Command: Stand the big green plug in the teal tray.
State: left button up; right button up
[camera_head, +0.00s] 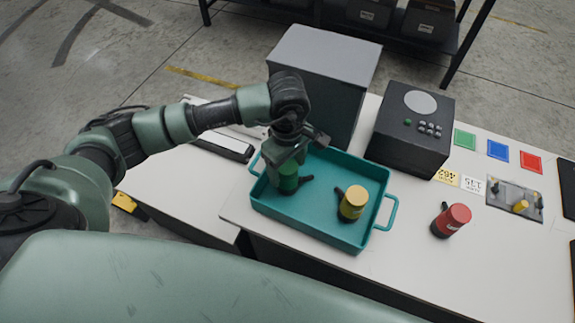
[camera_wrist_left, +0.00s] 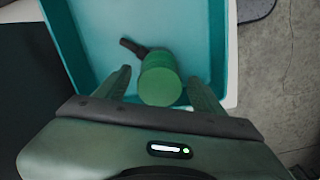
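The big green plug (camera_head: 289,183) stands in the left part of the teal tray (camera_head: 327,213), its dark side handle pointing right. It looks upright, though its base is partly hard to see. My left gripper (camera_head: 288,168) is directly above and around it. In the left wrist view the green plug (camera_wrist_left: 160,80) is between the two fingers of the left gripper (camera_wrist_left: 159,82), with a visible gap on each side, so the gripper is open. The teal tray (camera_wrist_left: 105,20) shows around the plug there. My right gripper is in neither view.
A yellow plug (camera_head: 352,203) stands in the tray's right part. A red plug (camera_head: 452,219) is on the white table right of the tray. A grey box (camera_head: 322,75) and a dark control box (camera_head: 412,130) stand behind. Green, blue and red squares lie further right.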

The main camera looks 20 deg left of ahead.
pick_arm(q)
jog(key=shift+r, duration=0.25)
jog(key=shift+w+r, duration=0.1)
jog(key=shift+r, duration=0.15)
notch_tip(320, 180, up, 11)
jog(key=b, duration=0.3)
jog(key=shift+r+b, duration=0.15)
jog(key=shift+b, duration=0.15)
jog(key=shift+s, duration=0.2)
